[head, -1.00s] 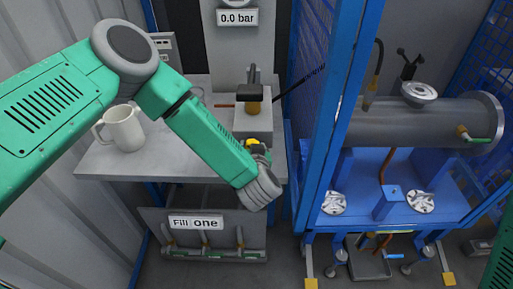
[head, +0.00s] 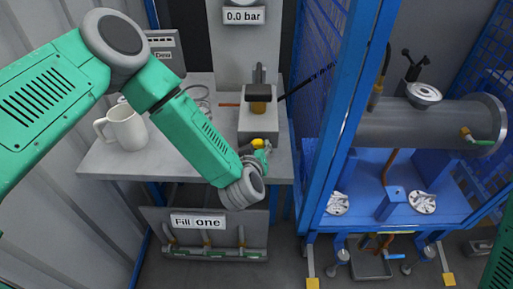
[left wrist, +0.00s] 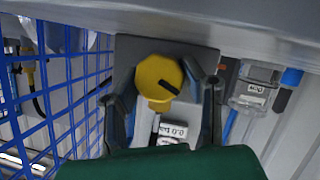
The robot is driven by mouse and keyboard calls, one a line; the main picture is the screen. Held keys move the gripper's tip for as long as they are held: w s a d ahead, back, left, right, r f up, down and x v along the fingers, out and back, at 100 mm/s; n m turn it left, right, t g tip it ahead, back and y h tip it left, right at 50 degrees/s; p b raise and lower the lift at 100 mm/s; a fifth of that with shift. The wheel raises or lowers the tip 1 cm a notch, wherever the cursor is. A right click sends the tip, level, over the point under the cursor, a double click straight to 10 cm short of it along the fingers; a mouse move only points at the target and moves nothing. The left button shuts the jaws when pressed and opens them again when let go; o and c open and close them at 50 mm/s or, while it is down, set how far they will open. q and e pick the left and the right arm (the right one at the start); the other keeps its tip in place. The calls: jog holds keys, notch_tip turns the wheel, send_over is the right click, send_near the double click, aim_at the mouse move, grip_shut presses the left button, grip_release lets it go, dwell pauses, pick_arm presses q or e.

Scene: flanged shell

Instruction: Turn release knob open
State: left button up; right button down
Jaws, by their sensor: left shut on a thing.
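The yellow release knob (head: 258,142) is at the front of the grey block below the 0.0 bar sign. In the left wrist view the knob (left wrist: 158,78) is a faceted yellow disc with a dark slot slanting across it. My left gripper (head: 263,154) is at the knob, partly hidden by its own wrist in the head view. In the left wrist view the left gripper's (left wrist: 166,84) dark fingers stand on both sides of the knob and are shut on it. My right gripper is not in view.
A white mug (head: 126,128) stands on the grey table (head: 105,162), left of my arm. The blue frame (head: 352,110) with mesh and the grey flanged shell (head: 430,124) stand to the right. The Fill one panel (head: 205,232) is below the table.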

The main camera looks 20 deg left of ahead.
pick_arm(q)
jog(key=shift+s+f+n+t+h+b, duration=0.1)
jog(key=shift+f+n+t+h+b, duration=0.3)
jog(key=shift+n, duration=0.5)
jog(key=shift+a+n+h+b, duration=0.1)
jog(key=shift+n+h+b, duration=0.3)
jog(key=shift+n+b, duration=0.25)
jog(key=shift+r+n, duration=0.1)
jog(key=shift+n, duration=0.15)
jog(key=o, duration=1.1)
jog(key=shift+o, duration=0.2)
jog(key=v, duration=0.6)
jog(key=shift+s, duration=0.3)
jog(key=shift+s+r, duration=0.2)
jog(key=shift+s, duration=0.4)
